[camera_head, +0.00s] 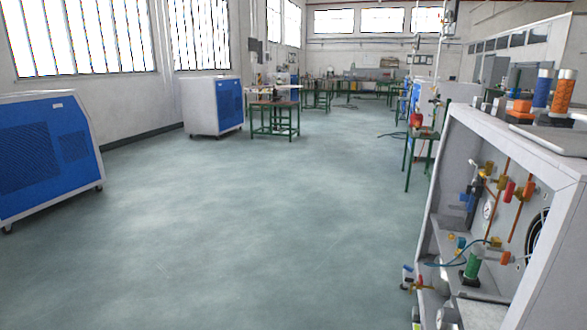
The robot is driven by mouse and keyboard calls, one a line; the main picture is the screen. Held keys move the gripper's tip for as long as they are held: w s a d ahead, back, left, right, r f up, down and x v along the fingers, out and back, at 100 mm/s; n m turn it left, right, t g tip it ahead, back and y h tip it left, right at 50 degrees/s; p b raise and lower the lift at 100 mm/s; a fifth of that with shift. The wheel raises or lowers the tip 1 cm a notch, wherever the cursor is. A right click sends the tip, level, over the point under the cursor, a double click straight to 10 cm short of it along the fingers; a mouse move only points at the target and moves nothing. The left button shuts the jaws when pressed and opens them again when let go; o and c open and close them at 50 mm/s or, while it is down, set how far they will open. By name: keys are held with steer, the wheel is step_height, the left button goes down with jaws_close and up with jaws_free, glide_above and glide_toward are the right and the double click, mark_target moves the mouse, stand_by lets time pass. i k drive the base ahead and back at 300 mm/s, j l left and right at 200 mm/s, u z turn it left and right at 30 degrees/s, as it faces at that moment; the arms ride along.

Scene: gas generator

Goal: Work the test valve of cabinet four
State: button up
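A grey cabinet (563,166) stands open-fronted at the right edge. Inside it I see copper pipes, a round gauge (488,209), and several valves with red, yellow and orange parts, such as a red one (509,190). A green and white cylinder (473,262) stands on its inner shelf. I cannot read a number on the cabinet, and I cannot tell which valve is the test valve. My gripper is not in view.
Blue and white wheeled units stand at the left (45,155) and further back (213,106). A green-framed workbench (274,116) is beyond. Another green-legged table (421,150) stands behind the cabinet. The grey-green floor (250,230) is clear in the middle.

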mark_target(485, 177)
steer(key=i+j+u, duration=0.9)
steer(key=j, duration=0.15)
steer(key=i+j+u, duration=0.45)
steer(key=i+j+z, duration=0.1)
steer(key=i+z, duration=0.35)
steer(key=i, duration=0.2)
steer(key=i+z, duration=0.2)
steer(key=z, duration=0.2)
steer(key=i+z, duration=0.2)
steer(key=z, duration=0.2)
steer(key=i+j+z, duration=0.15)
steer(key=z, duration=0.3)
steer(key=i+j+z, duration=0.15)
steer(key=z, duration=0.25)
steer(key=i+j+z, duration=0.15)
steer(key=z, duration=0.3)
steer(key=i+j+z, duration=0.3)
steer(key=z, duration=0.15)
steer(key=i+j+z, duration=0.2)
steer(key=j+z, duration=0.25)
steer(key=i+j+z, duration=0.3)
steer(key=i+j, duration=0.6)
